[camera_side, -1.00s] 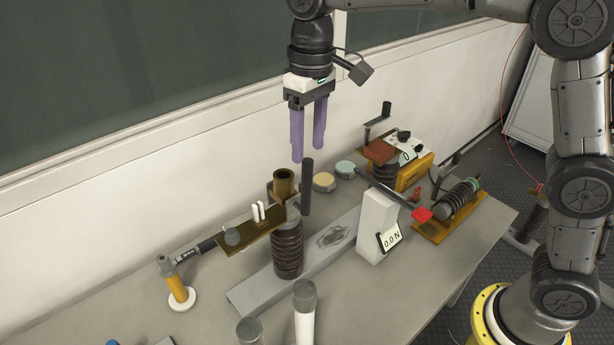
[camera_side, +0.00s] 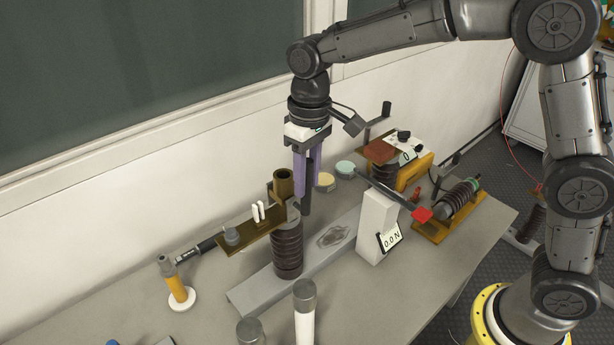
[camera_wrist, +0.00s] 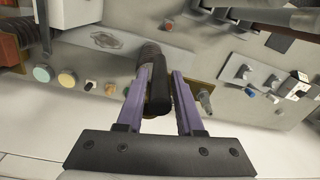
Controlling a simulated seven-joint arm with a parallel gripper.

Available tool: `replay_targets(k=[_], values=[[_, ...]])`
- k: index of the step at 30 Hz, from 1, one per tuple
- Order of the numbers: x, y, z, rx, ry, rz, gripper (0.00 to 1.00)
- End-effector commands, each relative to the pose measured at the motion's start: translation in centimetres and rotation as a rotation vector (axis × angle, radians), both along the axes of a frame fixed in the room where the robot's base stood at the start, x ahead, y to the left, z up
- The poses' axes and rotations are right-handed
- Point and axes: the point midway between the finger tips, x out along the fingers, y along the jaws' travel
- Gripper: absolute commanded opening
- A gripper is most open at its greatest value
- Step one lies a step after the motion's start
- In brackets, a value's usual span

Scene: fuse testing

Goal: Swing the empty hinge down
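The hinge on top of the brown ribbed insulator (camera_side: 287,252) has a brass ring (camera_side: 283,184) and a dark upright bar (camera_side: 307,203) beside it. No fuse tube shows in the ring. My gripper (camera_side: 307,180), with two purple fingers, points down over the top of the bar. In the wrist view the dark bar (camera_wrist: 160,97) lies between the two fingertips (camera_wrist: 165,80). The fingers are apart, one on each side of it. Whether either touches it I cannot tell. The fingers partly hide the bar's upper part in the side view.
Two grey-capped posts (camera_side: 304,307) stand in front. A white block with a force display (camera_side: 378,222) stands to the right. Round yellow and green discs (camera_side: 345,169) lie behind. The wall is close behind.

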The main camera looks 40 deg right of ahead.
Motion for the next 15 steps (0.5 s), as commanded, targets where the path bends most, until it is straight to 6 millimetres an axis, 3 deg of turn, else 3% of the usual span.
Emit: replay_targets(k=[1, 5, 6, 15], values=[[0.0, 0.0, 0.01, 0.0, 0.0, 0.0, 0.25], [0.0, 0.0, 0.02, 0.0, 0.0, 0.0, 0.02], [0.0, 0.0, 0.03, 0.0, 0.0, 0.0, 0.0], [0.0, 0.0, 0.05, 0.0, 0.0, 0.0, 0.0]])
